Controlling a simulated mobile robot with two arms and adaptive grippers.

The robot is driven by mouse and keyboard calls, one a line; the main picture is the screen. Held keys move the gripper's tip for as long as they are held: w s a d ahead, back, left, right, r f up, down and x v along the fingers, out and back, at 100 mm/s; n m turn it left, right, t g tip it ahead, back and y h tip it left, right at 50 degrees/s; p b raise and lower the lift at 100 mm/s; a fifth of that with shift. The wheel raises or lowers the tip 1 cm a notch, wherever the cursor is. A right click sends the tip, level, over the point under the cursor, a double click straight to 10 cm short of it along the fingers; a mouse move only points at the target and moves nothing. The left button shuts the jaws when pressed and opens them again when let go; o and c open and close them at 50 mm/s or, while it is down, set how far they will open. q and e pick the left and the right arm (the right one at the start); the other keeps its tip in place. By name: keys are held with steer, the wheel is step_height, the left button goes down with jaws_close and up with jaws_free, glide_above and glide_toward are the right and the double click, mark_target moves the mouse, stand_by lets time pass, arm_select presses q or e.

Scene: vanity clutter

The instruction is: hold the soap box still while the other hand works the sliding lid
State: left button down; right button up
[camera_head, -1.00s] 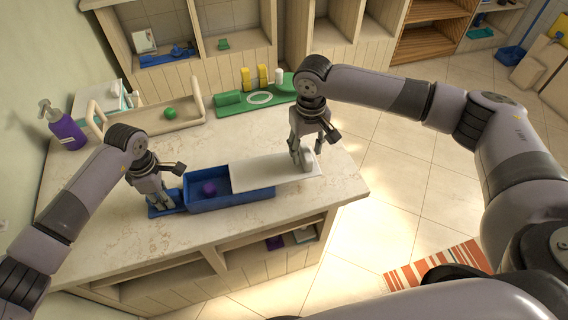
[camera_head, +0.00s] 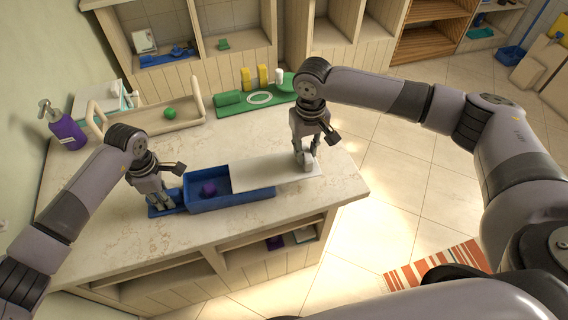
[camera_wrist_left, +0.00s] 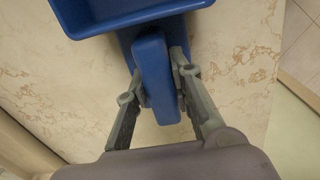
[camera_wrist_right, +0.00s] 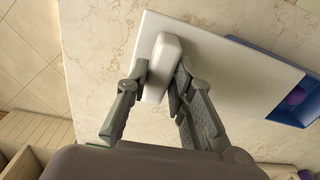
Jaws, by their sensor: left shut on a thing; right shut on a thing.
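The blue soap box (camera_head: 232,203) stands on the stone counter, its left part open, with a purple piece (camera_head: 209,188) inside. Its white sliding lid (camera_head: 262,171) is drawn to the right, covering the box's right part and reaching past its right end. My left gripper (camera_head: 161,203) is shut on the blue handle (camera_wrist_left: 155,78) at the box's left end, one finger on each side. My right gripper (camera_head: 304,161) is shut on the white lid grip (camera_wrist_right: 161,66) at the lid's right end. The box's inside shows at the edge of the right wrist view (camera_wrist_right: 296,100).
Behind the box are a tray (camera_head: 160,124) with a green ball (camera_head: 170,113) and a green mat (camera_head: 228,109) with yellow blocks. A purple pump bottle (camera_head: 66,130) stands at the far left. The counter's front left is clear.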

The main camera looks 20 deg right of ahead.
mark_target(259, 171)
arm_select(q)
steer(key=shift+d, duration=0.15)
arm_select(e)
steer(key=shift+w+a, duration=0.15)
steer(key=shift+a, duration=1.95)
steer(key=shift+w+a, duration=0.2)
steer(key=shift+a, duration=1.95)
steer(key=shift+w+a, duration=0.15)
steer(key=shift+a, duration=1.95)
steer(key=shift+c, duration=0.5)
steer(key=o, duration=1.2)
steer(key=shift+d, duration=0.15)
arm_select(q)
steer(key=shift+a, duration=0.2)
arm_select(e)
steer(key=shift+r, duration=3.5)
arm_select(q)
steer(key=c, duration=1.3)
jaws_free()
steer(key=shift+o, duration=0.3)
